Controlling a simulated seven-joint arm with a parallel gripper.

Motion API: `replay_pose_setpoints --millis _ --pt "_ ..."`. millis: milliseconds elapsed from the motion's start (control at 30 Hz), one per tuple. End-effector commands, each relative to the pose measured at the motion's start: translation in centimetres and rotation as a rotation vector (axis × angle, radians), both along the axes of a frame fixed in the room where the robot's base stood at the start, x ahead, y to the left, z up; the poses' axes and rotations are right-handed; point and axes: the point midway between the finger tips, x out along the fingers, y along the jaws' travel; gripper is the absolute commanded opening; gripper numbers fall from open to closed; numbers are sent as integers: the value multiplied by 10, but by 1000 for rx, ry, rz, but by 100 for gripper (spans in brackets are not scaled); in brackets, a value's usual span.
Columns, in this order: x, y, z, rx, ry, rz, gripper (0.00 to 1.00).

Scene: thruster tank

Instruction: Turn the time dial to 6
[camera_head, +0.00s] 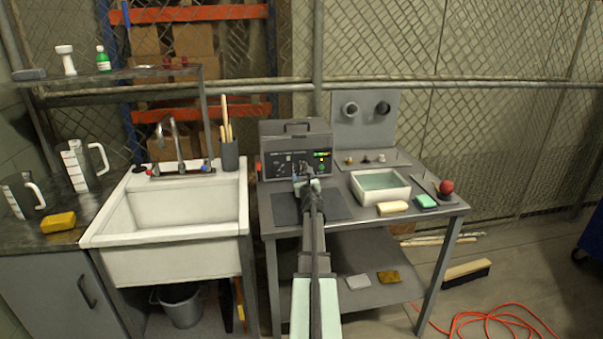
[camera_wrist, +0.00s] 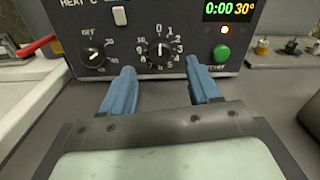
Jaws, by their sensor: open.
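The time dial (camera_wrist: 162,49) is a black knob on the dark front panel of the tank unit (camera_head: 296,130). Numbers ring it, with 0 at the top; its white pointer appears to point up at 0. My gripper (camera_wrist: 160,68) is open, its blue fingers spread to the left and right just in front of the dial, apart from it as far as I can tell. In the head view my gripper (camera_head: 307,183) is in front of the unit and my arm hides part of the panel.
A second knob (camera_wrist: 93,57), marked OFF, is left of the dial. A green button (camera_wrist: 221,54), a lit orange lamp (camera_wrist: 224,29) and a display (camera_wrist: 229,9) reading 0:00 30° are to its right. A water-filled tray (camera_head: 380,187) stands right on the bench.

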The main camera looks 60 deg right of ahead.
Motion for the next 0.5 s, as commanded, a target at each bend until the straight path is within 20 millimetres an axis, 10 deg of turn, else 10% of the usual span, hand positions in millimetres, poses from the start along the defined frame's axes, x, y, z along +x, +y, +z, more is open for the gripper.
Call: replay_pose_setpoints --millis 500 --pt "33 -35 0 1 1 -1 61"
